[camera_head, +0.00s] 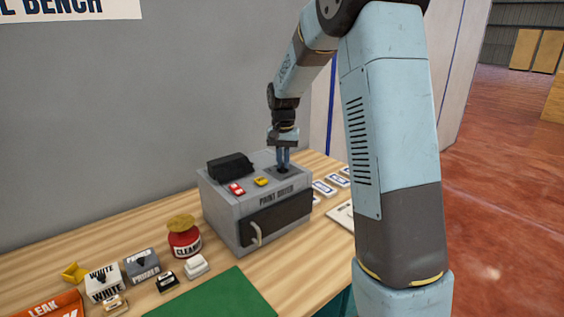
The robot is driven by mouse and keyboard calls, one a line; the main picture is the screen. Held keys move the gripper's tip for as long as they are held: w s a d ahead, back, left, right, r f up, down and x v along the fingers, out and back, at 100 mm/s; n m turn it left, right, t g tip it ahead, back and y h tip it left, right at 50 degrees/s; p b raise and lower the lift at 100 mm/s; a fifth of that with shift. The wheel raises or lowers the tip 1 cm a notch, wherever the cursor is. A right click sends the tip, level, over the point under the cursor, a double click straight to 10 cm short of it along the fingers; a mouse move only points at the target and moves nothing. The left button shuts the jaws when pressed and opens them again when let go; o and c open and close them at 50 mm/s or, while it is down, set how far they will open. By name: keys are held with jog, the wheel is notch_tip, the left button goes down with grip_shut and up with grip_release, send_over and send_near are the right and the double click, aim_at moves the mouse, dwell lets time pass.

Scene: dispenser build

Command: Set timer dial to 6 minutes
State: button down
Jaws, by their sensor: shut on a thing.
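A grey box-shaped machine (225,205) stands on the wooden bench against the wall. Its front label seems to read "PAINT DRYER", and a dark door with a pale handle (257,235) is closed on its front. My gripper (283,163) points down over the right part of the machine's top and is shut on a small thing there. A dark patch (282,171) right under the fingertips looks like the timer dial. The fingers hide most of it, so its marks and setting cannot be read.
A red switch (236,188), a yellow one (261,181) and a black block (230,165) sit on the machine's top. A red "CLEAN" container (184,242), a white box (104,283) and a grey "PRIMER" box (142,267) stand left. Cards (324,187) lie right. A green mat (220,295) is clear.

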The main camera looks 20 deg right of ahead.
aim_at(283, 164)
jog(key=shift+s+f, duration=0.15)
jog(key=c, duration=1.2)
grip_release()
jog(key=shift+r, duration=0.4)
notch_tip(283, 164, up, 13)
jog(key=shift+r, duration=0.1)
